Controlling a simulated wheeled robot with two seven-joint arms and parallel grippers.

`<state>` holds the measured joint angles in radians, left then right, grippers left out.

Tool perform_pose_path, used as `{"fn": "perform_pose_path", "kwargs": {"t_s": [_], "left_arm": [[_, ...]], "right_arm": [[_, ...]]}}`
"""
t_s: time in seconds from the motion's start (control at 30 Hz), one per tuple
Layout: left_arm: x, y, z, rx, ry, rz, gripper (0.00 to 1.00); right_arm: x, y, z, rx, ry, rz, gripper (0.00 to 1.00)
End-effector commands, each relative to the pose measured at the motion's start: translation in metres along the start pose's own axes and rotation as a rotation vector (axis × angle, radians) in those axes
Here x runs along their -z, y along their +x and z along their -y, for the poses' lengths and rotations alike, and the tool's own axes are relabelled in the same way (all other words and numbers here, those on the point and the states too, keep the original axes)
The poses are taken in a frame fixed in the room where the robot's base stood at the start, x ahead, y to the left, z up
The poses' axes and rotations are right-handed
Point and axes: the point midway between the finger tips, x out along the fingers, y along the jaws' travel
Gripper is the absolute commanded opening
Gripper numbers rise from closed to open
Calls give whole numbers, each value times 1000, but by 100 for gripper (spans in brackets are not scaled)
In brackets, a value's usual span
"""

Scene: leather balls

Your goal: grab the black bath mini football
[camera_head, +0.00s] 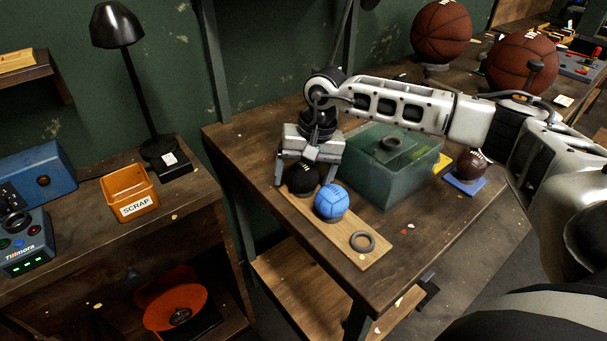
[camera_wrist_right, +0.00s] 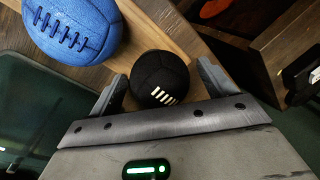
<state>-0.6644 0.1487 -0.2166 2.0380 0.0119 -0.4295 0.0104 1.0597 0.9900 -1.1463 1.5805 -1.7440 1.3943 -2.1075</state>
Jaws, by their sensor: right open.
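The black mini football (camera_head: 302,180) sits on a wooden board (camera_head: 374,256) on the table, beside a blue ball (camera_head: 332,202). My right gripper (camera_head: 307,184) is open above and around the black ball, with its fingers pointing down. In the right wrist view the black ball (camera_wrist_right: 160,78), with white laces, lies between the two fingertips (camera_wrist_right: 162,88). A gap shows beside the right finger; contact on the left side is unclear. The blue ball (camera_wrist_right: 72,28) is close to the left finger there. My left gripper is not in view.
A translucent green box (camera_head: 385,178) stands right of the balls, and a grey ring (camera_head: 362,242) lies on the board's near end. A brown ball (camera_head: 470,165) sits on a blue mat (camera_head: 466,186). An orange scrap bin (camera_head: 130,194) and black lamp (camera_head: 117,28) stand on the left bench.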

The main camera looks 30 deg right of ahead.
Motion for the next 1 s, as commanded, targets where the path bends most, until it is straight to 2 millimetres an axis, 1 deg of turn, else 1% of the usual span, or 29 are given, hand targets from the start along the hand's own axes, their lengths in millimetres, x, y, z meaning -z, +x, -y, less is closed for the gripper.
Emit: {"fn": "perform_pose_path", "kwargs": {"t_s": [0.1,0.13,0.17,0.2,0.3,0.67,0.77,0.87,0.9,0.97,1.0], "left_arm": [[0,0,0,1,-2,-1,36],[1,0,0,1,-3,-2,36],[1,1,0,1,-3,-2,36],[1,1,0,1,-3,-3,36],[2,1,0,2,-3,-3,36],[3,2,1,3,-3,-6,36],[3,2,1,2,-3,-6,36],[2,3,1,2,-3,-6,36],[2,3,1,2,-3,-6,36],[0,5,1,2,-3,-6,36],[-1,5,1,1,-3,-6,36]], "right_arm": [[0,0,0,0,0,0,82],[0,0,0,0,0,0,77],[0,0,0,0,0,0,68],[0,0,0,0,0,-1,57],[0,0,0,1,0,-1,33],[1,-4,1,3,0,-3,33],[1,-12,3,3,0,-4,33],[1,-24,5,4,0,-6,33],[1,-31,6,4,0,-6,33],[-7,-41,5,3,-3,-4,33],[-14,-49,5,3,-4,-6,33]]}}
